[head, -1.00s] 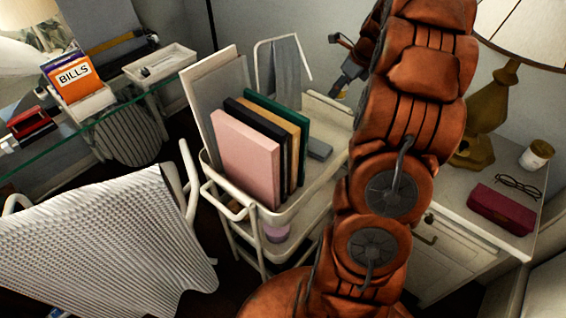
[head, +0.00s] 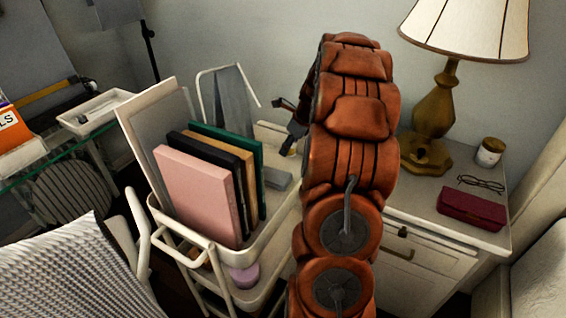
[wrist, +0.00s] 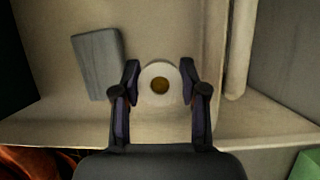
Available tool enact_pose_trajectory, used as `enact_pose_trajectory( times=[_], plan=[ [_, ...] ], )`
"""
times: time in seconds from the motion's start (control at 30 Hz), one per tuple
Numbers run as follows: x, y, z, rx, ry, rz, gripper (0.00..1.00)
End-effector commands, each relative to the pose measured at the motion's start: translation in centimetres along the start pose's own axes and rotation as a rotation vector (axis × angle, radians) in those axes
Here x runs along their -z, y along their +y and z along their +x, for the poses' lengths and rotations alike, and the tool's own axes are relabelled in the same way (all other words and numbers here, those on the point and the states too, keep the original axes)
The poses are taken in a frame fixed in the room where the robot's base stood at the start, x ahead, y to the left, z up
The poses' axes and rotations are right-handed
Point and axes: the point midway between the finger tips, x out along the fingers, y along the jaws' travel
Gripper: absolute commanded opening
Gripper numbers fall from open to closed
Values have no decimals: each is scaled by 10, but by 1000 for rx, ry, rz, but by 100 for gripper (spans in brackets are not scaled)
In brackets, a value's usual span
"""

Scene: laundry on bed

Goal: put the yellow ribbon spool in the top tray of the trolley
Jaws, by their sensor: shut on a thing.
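The ribbon spool shows end-on in the wrist view as a pale round flange (wrist: 160,70) with a yellow-brown centre. My gripper (wrist: 160,88) is shut on it, one dark finger on each side. In the head view my gripper (head: 295,135) is at the back right of the trolley's top tray (head: 262,236), partly hidden by my arm. Beneath the spool in the wrist view is the pale tray floor (wrist: 60,115). I cannot tell whether the spool touches it.
A small grey box (head: 278,179) lies in the tray, left of the spool in the wrist view. Pink (head: 200,195), black, tan and green books stand upright at the tray's left. A nightstand with a lamp (head: 433,115), a jar, glasses and a red case stands at right.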

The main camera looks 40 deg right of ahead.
Motion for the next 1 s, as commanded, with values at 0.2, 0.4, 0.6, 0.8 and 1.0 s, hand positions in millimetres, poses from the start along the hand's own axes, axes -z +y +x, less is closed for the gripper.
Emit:
enact_pose_trajectory(
  times=[0.2,0.4,0.6,0.8,1.0],
  plan=[
    [7,0,19,2,0,-1,20],
    [16,0,42,0,0,-1,20],
    [19,-1,46,3,-1,-1,20],
    [19,-1,47,3,-1,-1,20],
    [20,-1,49,4,-1,-1,57]
  ],
)
